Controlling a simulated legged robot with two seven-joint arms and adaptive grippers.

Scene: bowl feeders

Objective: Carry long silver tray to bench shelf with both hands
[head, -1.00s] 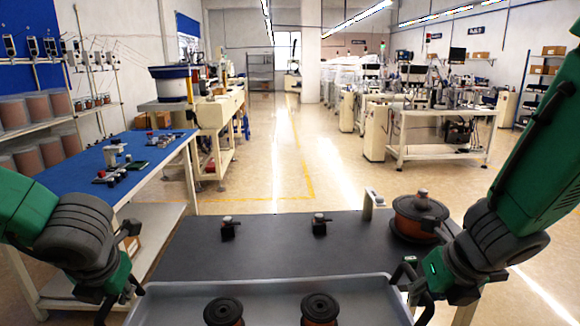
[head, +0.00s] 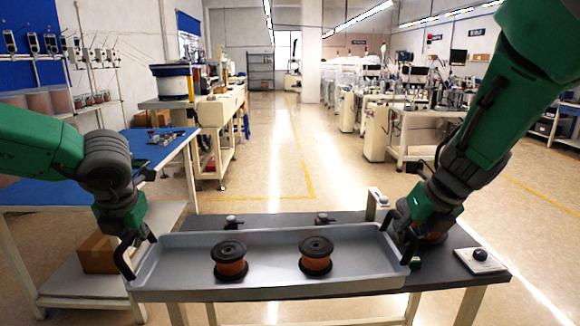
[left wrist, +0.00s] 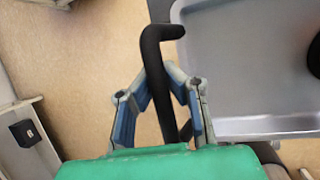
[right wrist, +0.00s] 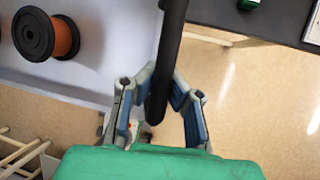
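The long silver tray (head: 280,284) spans the lower middle of the head view, roughly level, with two copper-orange spools (head: 230,262) (head: 316,256) upright in it. My left gripper (head: 134,258) is at its left end, its fingers closed around a black bent handle (left wrist: 158,65) in the left wrist view. My right gripper (head: 400,235) is at its right end, closed around the other black handle (right wrist: 172,40). The tray is over the dark-topped table (head: 445,265); I cannot tell whether it touches it. A low white shelf (head: 85,303) under the blue bench (head: 60,195) shows at left.
A cardboard box (head: 97,254) stands on the low shelf. Small dark fixtures (head: 232,222) (head: 323,219) sit behind the tray. A white plate with a black knob (head: 480,260) is at the table's right corner. The aisle (head: 275,170) beyond is clear.

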